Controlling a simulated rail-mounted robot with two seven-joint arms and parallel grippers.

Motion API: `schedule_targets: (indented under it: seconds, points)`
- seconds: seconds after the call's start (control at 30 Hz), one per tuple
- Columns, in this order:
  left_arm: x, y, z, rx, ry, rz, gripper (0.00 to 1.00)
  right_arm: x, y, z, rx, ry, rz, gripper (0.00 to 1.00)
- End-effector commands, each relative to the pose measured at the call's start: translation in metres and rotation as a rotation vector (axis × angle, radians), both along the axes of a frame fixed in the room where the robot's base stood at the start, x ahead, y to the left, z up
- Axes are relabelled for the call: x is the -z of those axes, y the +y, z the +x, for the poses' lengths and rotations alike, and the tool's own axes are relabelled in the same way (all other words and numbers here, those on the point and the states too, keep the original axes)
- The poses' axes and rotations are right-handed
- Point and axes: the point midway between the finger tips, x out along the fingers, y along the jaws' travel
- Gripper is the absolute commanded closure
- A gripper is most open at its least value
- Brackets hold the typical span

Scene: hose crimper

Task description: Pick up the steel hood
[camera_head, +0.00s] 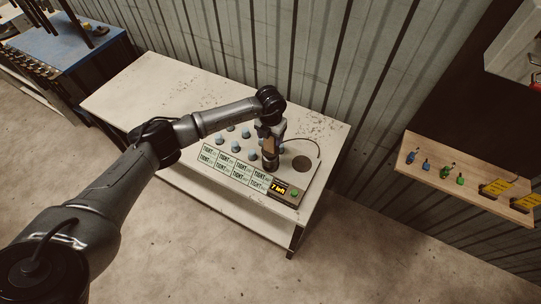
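My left arm reaches in from the left, and its gripper (270,146) points down over the panel (238,171) on the white table. The fingertips are at a small tan-brown piece (270,160); whether they touch or grip it is too small to tell. I cannot make out for certain which thing is the steel hood. Several blue-topped pieces (239,149) stand on the panel left of the gripper. A dark round spot (302,163) lies right of it. My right gripper is not in view.
The panel has rows of "TIGHT" labels (231,165), a lit yellow display (279,187) and a green button (294,193). The white table (140,92) is bare at left. A wooden shelf (470,185) with small fittings is at right. A blue-topped bench (65,45) stands at upper left.

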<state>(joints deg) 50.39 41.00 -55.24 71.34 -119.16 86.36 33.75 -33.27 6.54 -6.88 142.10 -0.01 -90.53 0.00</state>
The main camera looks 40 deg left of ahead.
Motion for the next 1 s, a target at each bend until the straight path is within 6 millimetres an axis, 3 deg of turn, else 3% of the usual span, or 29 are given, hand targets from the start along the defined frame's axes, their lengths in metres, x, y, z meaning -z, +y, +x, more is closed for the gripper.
schedule_targets:
  seconds: [0.07, 0.63, 1.0]
  points:
    - [-0.0003, 0.0001, 0.0001, 0.000, 0.000, 0.000, 0.46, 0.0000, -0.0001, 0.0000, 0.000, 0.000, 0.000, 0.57]
    - [-0.0005, 0.0002, 0.0001, 0.000, 0.000, 0.000, 1.00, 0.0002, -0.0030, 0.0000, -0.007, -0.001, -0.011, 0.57]
    - [-0.0028, 0.0003, 0.0008, 0.000, -0.002, -0.001, 1.00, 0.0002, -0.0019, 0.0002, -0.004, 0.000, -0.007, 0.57]
